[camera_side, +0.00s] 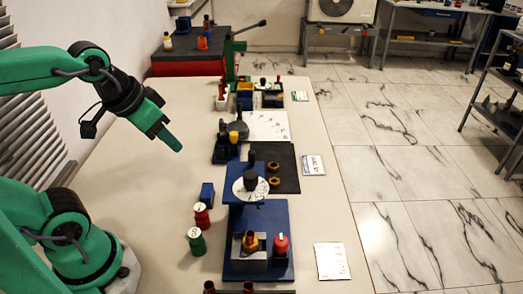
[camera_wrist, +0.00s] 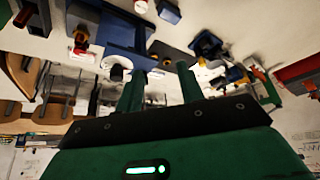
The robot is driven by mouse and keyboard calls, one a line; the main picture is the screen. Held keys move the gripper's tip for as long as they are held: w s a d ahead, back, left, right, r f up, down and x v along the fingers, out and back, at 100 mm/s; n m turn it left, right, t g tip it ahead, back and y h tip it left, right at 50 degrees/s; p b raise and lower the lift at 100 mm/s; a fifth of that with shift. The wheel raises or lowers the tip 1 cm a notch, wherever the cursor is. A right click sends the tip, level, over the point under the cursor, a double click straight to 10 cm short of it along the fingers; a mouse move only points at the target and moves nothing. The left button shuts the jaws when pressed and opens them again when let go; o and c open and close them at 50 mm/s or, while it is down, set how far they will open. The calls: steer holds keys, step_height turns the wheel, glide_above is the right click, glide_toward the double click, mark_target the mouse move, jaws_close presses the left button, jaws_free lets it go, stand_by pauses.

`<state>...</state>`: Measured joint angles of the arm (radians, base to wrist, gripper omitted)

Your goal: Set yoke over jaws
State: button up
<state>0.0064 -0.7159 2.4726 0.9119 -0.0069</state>
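My gripper (camera_side: 172,138) hangs in the air above the left part of the table, apart from everything. In the wrist view its two green fingers (camera_wrist: 159,72) stand apart with nothing between them. A blue stand (camera_side: 247,215) on a blue base plate carries a white, rounded, notched piece (camera_side: 251,195) under a black knob. The stand (camera_wrist: 115,35) and the C-shaped white piece (camera_wrist: 117,63) also show in the wrist view. A grey block (camera_side: 248,262) on the base holds an orange-yellow piece (camera_side: 251,242). I cannot tell for sure which parts are the yoke and the jaws.
A red can (camera_side: 202,216), a green can (camera_side: 196,242) and a blue block (camera_side: 207,194) stand left of the base. Two brass rings lie on a black mat (camera_side: 289,165). Another blue fixture (camera_side: 223,152) stands farther back. The table's left side is clear.

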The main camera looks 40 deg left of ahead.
steer(key=w+d+r+g, duration=0.1)
steer(key=w+d+g, duration=0.2)
steer(key=w, duration=0.5)
steer(key=g, duration=0.2)
glide_above(251, 152)
step_height(251, 152, down, 3)
steer(key=shift+f, duration=0.1)
steer(key=shift+f, duration=0.1)
steer(key=shift+f, duration=3.8)
jaws_close()
